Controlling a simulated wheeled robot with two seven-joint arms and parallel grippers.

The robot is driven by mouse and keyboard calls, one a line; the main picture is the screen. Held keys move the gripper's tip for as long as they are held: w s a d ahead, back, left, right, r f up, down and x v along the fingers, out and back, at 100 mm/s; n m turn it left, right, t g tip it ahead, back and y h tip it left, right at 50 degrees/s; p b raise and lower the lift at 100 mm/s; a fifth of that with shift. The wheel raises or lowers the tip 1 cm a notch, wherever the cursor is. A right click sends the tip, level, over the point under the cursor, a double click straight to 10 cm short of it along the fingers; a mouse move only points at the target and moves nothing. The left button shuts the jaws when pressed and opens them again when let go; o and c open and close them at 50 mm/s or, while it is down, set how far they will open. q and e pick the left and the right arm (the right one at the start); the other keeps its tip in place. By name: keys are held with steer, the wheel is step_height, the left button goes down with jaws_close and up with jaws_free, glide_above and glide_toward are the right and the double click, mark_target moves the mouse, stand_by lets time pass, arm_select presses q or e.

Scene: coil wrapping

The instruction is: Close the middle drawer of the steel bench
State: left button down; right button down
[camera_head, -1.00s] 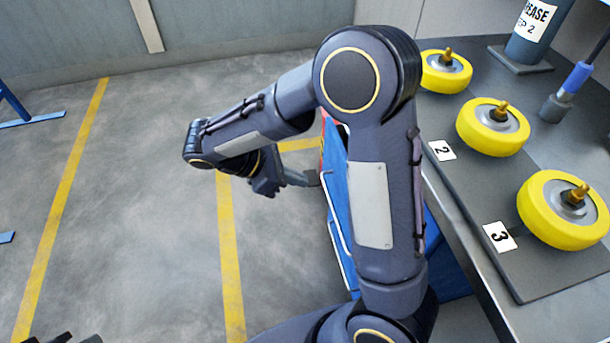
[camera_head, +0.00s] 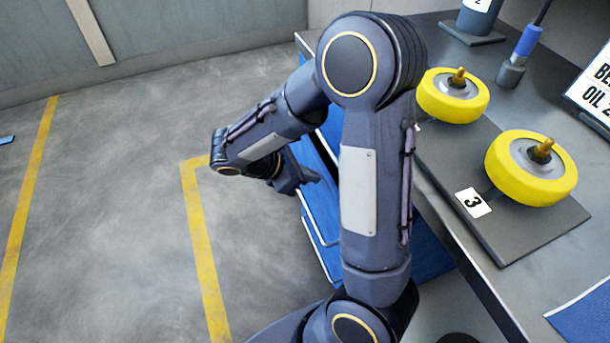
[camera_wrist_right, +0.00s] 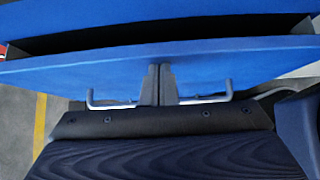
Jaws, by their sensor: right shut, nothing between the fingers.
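In the head view, blue drawer fronts (camera_head: 320,205) with silver bar handles show on the side of the steel bench (camera_head: 478,285), partly hidden behind my right arm. My right gripper (camera_head: 310,174) is beside them. In the right wrist view, a blue drawer front (camera_wrist_right: 235,62) crosses the picture, with a dark gap between it and the blue panel (camera_wrist_right: 190,20) beyond, so it stands out. My shut, empty fingers (camera_wrist_right: 159,70) are at this front, between the two ends of its handle (camera_wrist_right: 92,98); contact is unclear. I cannot tell for certain which drawer this is. My left gripper is out of view.
A blue-handled tool (camera_head: 525,45) stands behind.

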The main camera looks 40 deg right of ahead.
steer(key=shift+d, duration=0.1)
steer(key=d, duration=0.1)
steer(key=s+d, duration=0.1)
steer(key=d, duration=0.1)
steer(key=d+p, duration=0.1)
steer(key=shift+s+d, duration=0.25)
steer(key=shift+r, duration=0.1)
